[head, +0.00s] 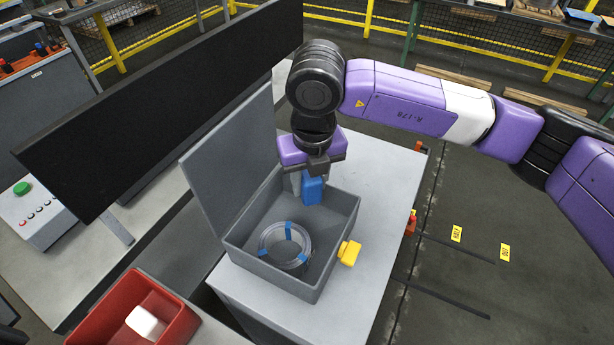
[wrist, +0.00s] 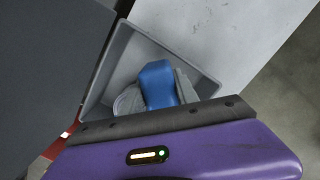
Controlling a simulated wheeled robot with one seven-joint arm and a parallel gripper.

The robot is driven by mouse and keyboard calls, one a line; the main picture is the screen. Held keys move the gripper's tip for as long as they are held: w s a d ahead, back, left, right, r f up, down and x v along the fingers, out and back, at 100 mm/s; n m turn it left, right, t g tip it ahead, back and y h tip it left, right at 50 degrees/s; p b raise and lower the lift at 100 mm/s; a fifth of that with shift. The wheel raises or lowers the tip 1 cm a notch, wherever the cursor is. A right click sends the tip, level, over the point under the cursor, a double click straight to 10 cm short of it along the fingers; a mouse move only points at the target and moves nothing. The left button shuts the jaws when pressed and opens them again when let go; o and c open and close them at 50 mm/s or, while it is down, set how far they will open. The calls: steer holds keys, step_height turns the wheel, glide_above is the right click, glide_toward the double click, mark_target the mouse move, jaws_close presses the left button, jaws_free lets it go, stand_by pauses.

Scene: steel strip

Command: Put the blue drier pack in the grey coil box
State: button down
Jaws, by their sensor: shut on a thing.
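The blue drier pack (head: 313,190) is held in my gripper (head: 312,182), over the back part of the grey coil box (head: 333,262). In the wrist view the blue pack (wrist: 158,84) sits between the fingers, with the grey box (wrist: 138,46) below it. The box is open, its lid (head: 232,155) raised on the left. A coil of grey strip with blue ties (head: 284,246) lies inside on the box floor. Whether the pack touches the box cannot be told.
The box stands on a pale table (head: 385,190). A yellow block (head: 349,252) is at the box's right side. A red bin (head: 185,325) with a white item (head: 146,323) is at the lower left. A large black panel (head: 160,100) stands behind the lid.

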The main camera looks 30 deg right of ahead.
steer(key=shift+b, duration=0.4)
steer(key=shift+f+b, duration=0.25)
steer(key=shift+b, duration=0.1)
step_height(320, 180, down, 8)
steer(key=b, duration=0.7)
steer(key=shift+r+b, duration=0.25)
steer(key=shift+b, duration=0.15)
steer(key=shift+f+b, duration=0.3)
steer(key=shift+b, duration=0.05)
steer(key=c, duration=0.9)
jaws_free()
steer(key=shift+o, duration=0.2)
steer(key=shift+r, duration=0.1)
steer(key=shift+s+a+r+b, duration=0.1)
steer(key=shift+s+r+b, duration=0.05)
steer(key=shift+r, duration=1.15)
steer(key=shift+s+d+r+b, duration=0.1)
steer(key=shift+s+r+b, duration=0.1)
steer(key=shift+r, duration=1.05)
steer(key=shift+s+a+r+b, duration=0.1)
steer(key=shift+s+r, duration=0.05)
steer(key=shift+r, duration=1.15)
